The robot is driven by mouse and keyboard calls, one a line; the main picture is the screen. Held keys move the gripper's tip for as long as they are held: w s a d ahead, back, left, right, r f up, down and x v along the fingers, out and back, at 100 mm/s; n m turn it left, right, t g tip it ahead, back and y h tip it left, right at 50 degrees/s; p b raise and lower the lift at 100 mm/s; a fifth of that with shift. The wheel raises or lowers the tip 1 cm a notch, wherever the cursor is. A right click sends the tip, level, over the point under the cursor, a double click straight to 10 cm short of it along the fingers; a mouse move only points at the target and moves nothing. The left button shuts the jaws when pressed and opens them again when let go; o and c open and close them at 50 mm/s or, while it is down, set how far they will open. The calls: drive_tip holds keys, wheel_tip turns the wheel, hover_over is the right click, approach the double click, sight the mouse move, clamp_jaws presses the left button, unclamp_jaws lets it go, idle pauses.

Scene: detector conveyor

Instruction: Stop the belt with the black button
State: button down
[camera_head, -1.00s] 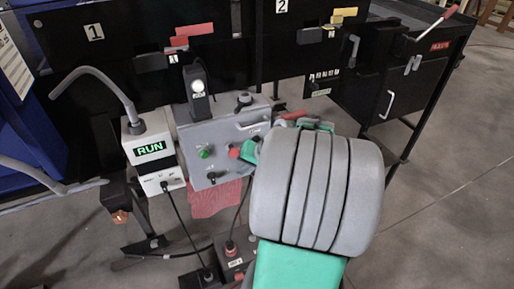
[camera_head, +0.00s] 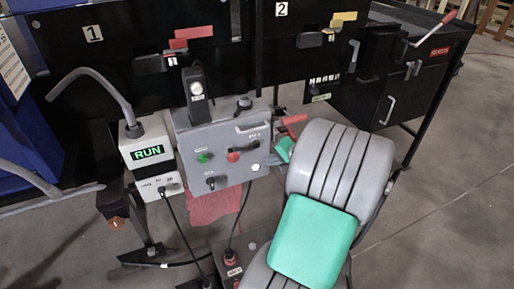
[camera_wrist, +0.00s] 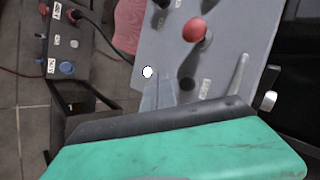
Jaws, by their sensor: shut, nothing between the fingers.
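The grey control box (camera_head: 219,135) stands in the middle of the head view. Its sloped face has a green button (camera_head: 204,157), a red button (camera_head: 233,155) and a small black button (camera_head: 255,144) beside a label. In the wrist view the red button (camera_wrist: 195,29) stands out and the black button (camera_wrist: 186,84) sits below it, near my gripper (camera_wrist: 158,82). My gripper is shut and empty, its grey fingers over the panel; I cannot tell whether they touch it. In the head view its green part (camera_head: 284,150) is right of the box and its tips are unclear.
A white unit with a lit RUN display (camera_head: 148,153) stands left of the box. A dark lamp-like device (camera_head: 197,95) and a black knob (camera_head: 243,102) rise from the box. A handle (camera_head: 252,126) and a red lever (camera_head: 290,120) are close to my gripper.

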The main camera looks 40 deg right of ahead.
drive_tip(key=shift+w+d, duration=0.25)
drive_tip(key=shift+w, duration=0.55)
drive_tip(key=shift+w+d, duration=0.2)
drive_tip(key=shift+w, duration=0.55)
drive_tip(key=shift+w+d, duration=0.25)
drive_tip(key=shift+w, duration=0.55)
drive_tip(key=shift+w+d+p, duration=0.1)
drive_tip(key=shift+w+p, duration=0.2)
drive_tip(key=shift+w, duration=0.1)
drive_tip(key=shift+w+d, duration=0.15)
drive_tip(key=shift+w, duration=0.3)
idle(0.6)
idle(0.4)
drive_tip(key=shift+s+a+p, duration=0.3)
drive_tip(key=shift+s, duration=0.55)
drive_tip(key=s, duration=0.2)
drive_tip(key=s+a+p, duration=0.1)
drive_tip(key=s, duration=0.2)
drive_tip(key=shift+a, duration=0.2)
